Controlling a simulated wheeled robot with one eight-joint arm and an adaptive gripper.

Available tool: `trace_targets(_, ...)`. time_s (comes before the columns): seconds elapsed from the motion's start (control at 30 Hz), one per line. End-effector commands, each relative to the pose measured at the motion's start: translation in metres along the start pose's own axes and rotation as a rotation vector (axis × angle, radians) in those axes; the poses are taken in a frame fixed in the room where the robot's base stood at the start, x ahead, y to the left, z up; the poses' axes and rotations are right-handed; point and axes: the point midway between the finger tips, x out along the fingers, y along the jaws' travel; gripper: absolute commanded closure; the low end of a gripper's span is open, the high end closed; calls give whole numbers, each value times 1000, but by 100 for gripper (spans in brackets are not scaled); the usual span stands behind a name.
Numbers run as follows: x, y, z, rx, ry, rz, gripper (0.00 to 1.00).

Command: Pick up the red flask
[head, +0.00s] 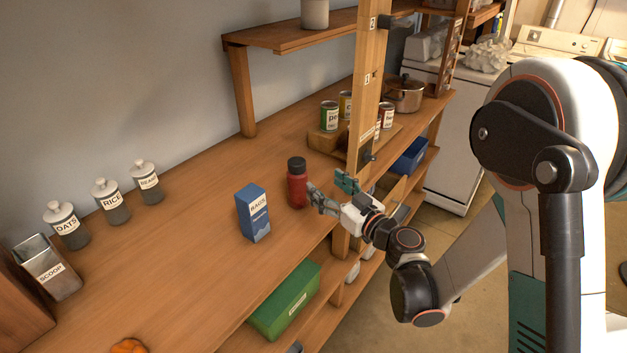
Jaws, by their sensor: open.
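The red flask (297,188) stands upright on the wooden counter, near its front edge. It has a dark cap and a red body. My gripper (322,194) is just to the right of the flask, at about the height of its body, with its fingers pointing left toward it. The gripper is open. One finger appears close to the flask's right side; I cannot tell whether it touches. Nothing shows held between the fingers.
A blue bags box (253,213) stands left of the flask. A wooden post (364,95) rises behind the gripper. Cans (329,116) and a pot (405,93) sit farther back. Labelled jars (109,201) line the wall. A green bin (284,300) is on the shelf below.

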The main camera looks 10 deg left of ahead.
Motion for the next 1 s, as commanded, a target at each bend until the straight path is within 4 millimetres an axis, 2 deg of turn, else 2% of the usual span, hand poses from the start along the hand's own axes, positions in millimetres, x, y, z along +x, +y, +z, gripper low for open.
trace_targets(0.17,18,-4,4,2,-5,-12,35)
trace_targets(0.4,63,-4,4,1,-4,-11,35)
trace_targets(0.5,76,-3,4,1,-4,-9,35)
trace_targets(0.77,94,-3,4,1,-4,-9,35)
trace_targets(1.0,128,-3,4,1,-4,-9,35)
